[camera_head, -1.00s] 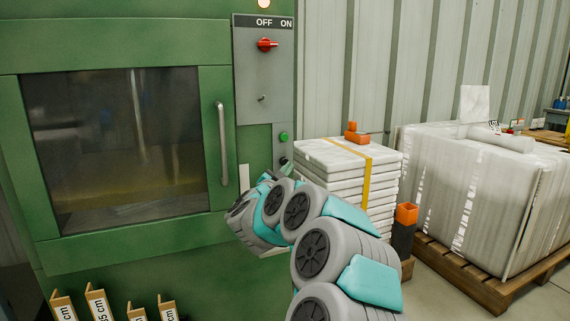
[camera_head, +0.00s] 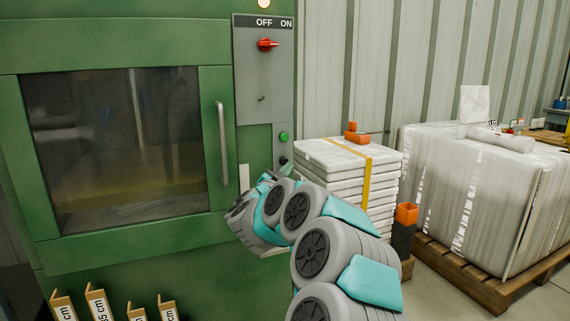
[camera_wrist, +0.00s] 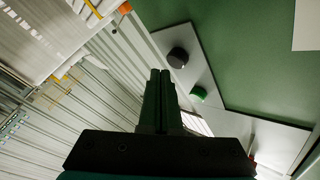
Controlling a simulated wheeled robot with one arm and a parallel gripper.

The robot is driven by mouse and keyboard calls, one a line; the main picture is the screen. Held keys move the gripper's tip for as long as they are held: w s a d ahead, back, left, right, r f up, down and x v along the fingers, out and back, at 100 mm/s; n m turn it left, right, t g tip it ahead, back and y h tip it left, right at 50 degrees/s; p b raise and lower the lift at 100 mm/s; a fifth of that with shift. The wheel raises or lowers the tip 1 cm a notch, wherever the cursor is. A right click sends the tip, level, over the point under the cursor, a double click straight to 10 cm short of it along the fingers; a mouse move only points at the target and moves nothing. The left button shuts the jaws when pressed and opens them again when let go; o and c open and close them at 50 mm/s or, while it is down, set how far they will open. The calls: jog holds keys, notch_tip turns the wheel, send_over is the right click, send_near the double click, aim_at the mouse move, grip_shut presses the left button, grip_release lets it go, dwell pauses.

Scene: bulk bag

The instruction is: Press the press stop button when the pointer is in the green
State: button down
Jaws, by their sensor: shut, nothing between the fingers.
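The press is a green machine (camera_head: 120,45) with a grey control panel on its right. A green button (camera_head: 284,136) and a dark round button (camera_head: 283,161) sit on a narrow strip low on the panel. In the wrist view the dark button (camera_wrist: 178,57) is just up and right of my fingertips, and the green button (camera_wrist: 198,93) is to their right. My gripper (camera_wrist: 160,73) is shut and empty; contact with either button cannot be told. In the head view my arm hides the fingers. I make out no pointer or green zone.
A red OFF/ON knob (camera_head: 267,44) and a lit lamp (camera_head: 263,3) are above. A door handle (camera_head: 222,143) and a white plate (camera_head: 244,177) are left of the buttons. Stacked white bags (camera_head: 340,157) and a wrapped pallet load (camera_head: 480,190) stand right.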

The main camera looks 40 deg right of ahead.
jog(key=shift+w, duration=0.4)
jog(key=shift+w+d+p, duration=0.2)
jog(key=shift+w+p, duration=0.25)
dwell(0.9)
dwell(0.3)
jog(key=shift+s+a, duration=0.2)
jog(key=shift+s, duration=0.7)
jog(key=s, duration=0.2)
jog(key=s+a+b, duration=0.1)
jog(key=s, duration=0.1)
jog(key=shift+s+a+b, duration=0.1)
jog(key=shift+s+b, duration=0.2)
jog(key=shift+s, duration=0.1)
